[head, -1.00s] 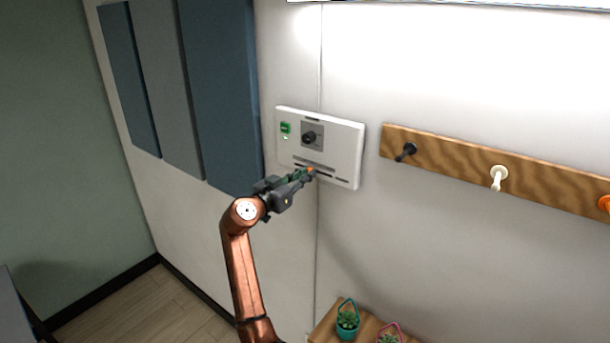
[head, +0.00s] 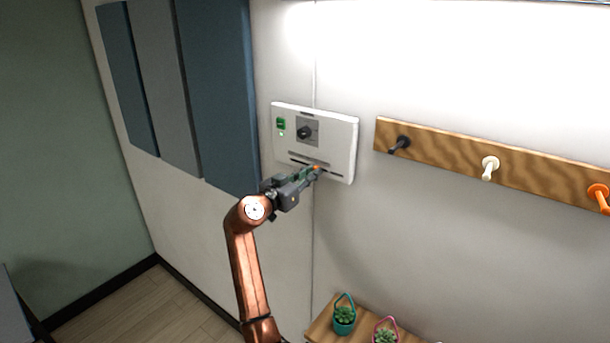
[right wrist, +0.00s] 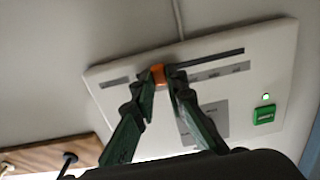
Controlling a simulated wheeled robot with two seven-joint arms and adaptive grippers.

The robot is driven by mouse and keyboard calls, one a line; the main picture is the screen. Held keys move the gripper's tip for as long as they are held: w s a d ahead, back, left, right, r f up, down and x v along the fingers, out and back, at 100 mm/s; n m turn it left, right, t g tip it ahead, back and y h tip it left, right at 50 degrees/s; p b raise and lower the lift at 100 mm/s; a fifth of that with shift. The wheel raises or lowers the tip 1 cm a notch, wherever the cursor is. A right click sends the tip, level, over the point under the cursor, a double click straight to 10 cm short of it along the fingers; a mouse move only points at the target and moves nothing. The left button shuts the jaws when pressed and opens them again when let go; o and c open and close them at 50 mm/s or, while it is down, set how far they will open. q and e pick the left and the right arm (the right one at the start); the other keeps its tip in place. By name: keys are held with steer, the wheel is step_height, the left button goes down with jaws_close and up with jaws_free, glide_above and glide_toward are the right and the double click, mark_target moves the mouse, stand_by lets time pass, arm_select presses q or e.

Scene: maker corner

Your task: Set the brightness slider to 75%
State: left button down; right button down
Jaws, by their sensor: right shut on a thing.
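A white control panel (head: 340,140) is mounted on the wall, with a green switch (head: 281,124), a dark knob (head: 304,132) and a dark slider slot (head: 300,158) along its lower part. The right wrist view shows the panel (right wrist: 278,50) upside down, with the slot (right wrist: 222,57) and the green switch (right wrist: 264,114). The orange slider knob (right wrist: 158,76) sits near one end of the slot, between my right fingertips. My right gripper (head: 314,171) is shut on this orange knob; it also shows in the wrist view (right wrist: 163,78). My left gripper is out of view.
A wooden rail with black, white and orange pegs (head: 440,150) is to the right of the panel. Blue and grey wall panels (head: 215,90) are to the left. Potted plants (head: 344,318) stand on a wooden surface below.

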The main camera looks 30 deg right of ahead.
steer(key=shift+w+r, duration=0.1)
steer(key=shift+r, duration=0.05)
steer(key=c, duration=2.4)
jaws_free()
steer(key=shift+w+a, duration=0.15)
steer(key=shift+w, duration=0.2)
steer(key=shift+o, duration=0.8)
steer(key=shift+w, duration=0.2)
steer(key=o, duration=0.3)
steer(key=shift+s, duration=0.2)
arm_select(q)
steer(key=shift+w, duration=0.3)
arm_select(e)
steer(key=v, duration=1.2)
